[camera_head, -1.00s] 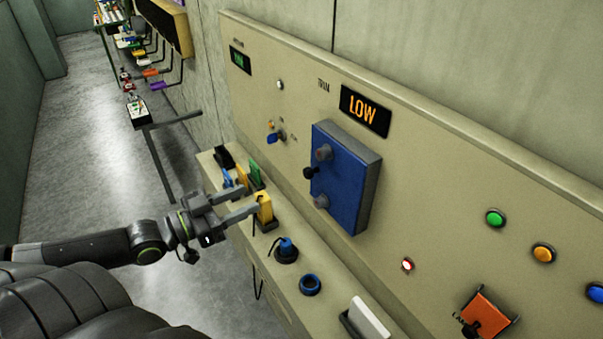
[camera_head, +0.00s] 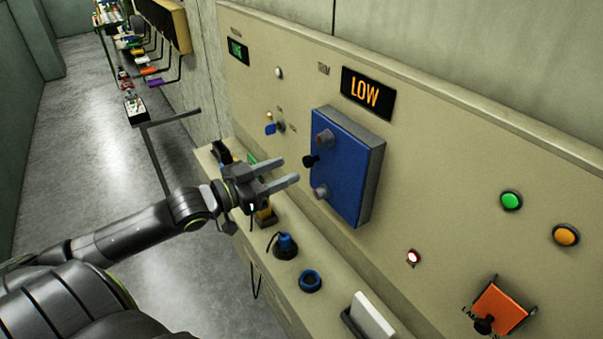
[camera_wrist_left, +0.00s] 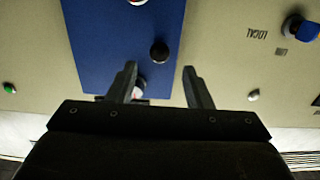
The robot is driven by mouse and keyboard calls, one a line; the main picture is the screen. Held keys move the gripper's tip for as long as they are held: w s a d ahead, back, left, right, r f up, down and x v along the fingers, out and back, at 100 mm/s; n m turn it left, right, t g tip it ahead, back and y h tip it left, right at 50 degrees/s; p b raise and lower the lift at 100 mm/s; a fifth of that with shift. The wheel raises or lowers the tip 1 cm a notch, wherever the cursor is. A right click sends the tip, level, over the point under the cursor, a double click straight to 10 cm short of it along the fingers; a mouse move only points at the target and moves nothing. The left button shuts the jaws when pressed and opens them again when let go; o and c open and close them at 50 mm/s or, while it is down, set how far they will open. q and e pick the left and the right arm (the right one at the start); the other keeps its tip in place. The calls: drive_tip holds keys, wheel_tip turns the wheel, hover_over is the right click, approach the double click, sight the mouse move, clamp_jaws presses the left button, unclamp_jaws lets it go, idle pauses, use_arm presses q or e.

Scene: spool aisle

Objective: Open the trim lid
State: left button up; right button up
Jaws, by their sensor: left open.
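The trim lid (camera_head: 348,170) is a blue panel on the beige wall console, below the LOW display (camera_head: 367,93). It looks shut. A black knob (camera_head: 311,161) stands out at its left edge, between two grey round pieces. My left gripper (camera_head: 290,171) is open and empty, left of the lid and a little apart from the knob. In the left wrist view, the blue lid (camera_wrist_left: 100,40) fills the upper left and the black knob (camera_wrist_left: 159,50) shows just beyond and between the open fingers (camera_wrist_left: 160,70). My right gripper is not in view.
Below my left gripper, a ledge holds a yellow item (camera_head: 265,215), a blue plug (camera_head: 285,245), a blue ring (camera_head: 310,281) and a white block (camera_head: 371,316). A blue switch (camera_head: 273,128) sits left of the lid. An orange flap (camera_head: 499,308) and lit buttons are at right.

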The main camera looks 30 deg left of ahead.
sight(305, 162)
use_arm(q)
drive_tip(key=b+x, duration=0.2)
drive_tip(key=x, duration=0.2)
drive_tip(key=shift+x, duration=0.8)
drive_tip(key=shift+c, duration=0.3)
clamp_jaws()
